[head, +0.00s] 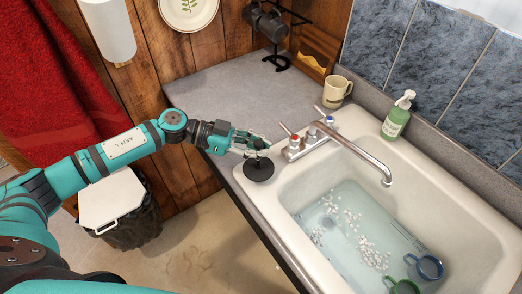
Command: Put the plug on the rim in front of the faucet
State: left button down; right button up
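The black round plug (259,170) is at the left corner of the white sink's rim (262,200), left of the faucet base. My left gripper (261,147) is at the plug's upright stem and appears shut on it. I cannot tell whether the disc touches the rim or hangs just above it. The chrome faucet (350,150) has a red-marked and a blue-marked handle, and its spout reaches over the basin. My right gripper is not in view.
The basin holds water with foam (372,253), a blue mug (427,267) and a green mug (402,287). The grey counter (235,95) has free room at left.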

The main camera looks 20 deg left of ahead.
pick_arm(q)
jog(key=shift+w, duration=0.4)
jog(key=shift+w+a+f, duration=0.1)
jog(key=shift+a+f, duration=0.05)
notch_tip(320, 180, down, 2)
jog(key=shift+f+p, duration=0.15)
jog(key=shift+p, duration=0.4)
jog(key=shift+f, duration=0.5)
jog(key=c, duration=1.5)
grip_release()
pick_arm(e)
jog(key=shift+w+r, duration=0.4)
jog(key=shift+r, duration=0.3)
pick_arm(q)
jog(key=shift+b+v, duration=2.3)
jog(key=shift+v, duration=3.7)
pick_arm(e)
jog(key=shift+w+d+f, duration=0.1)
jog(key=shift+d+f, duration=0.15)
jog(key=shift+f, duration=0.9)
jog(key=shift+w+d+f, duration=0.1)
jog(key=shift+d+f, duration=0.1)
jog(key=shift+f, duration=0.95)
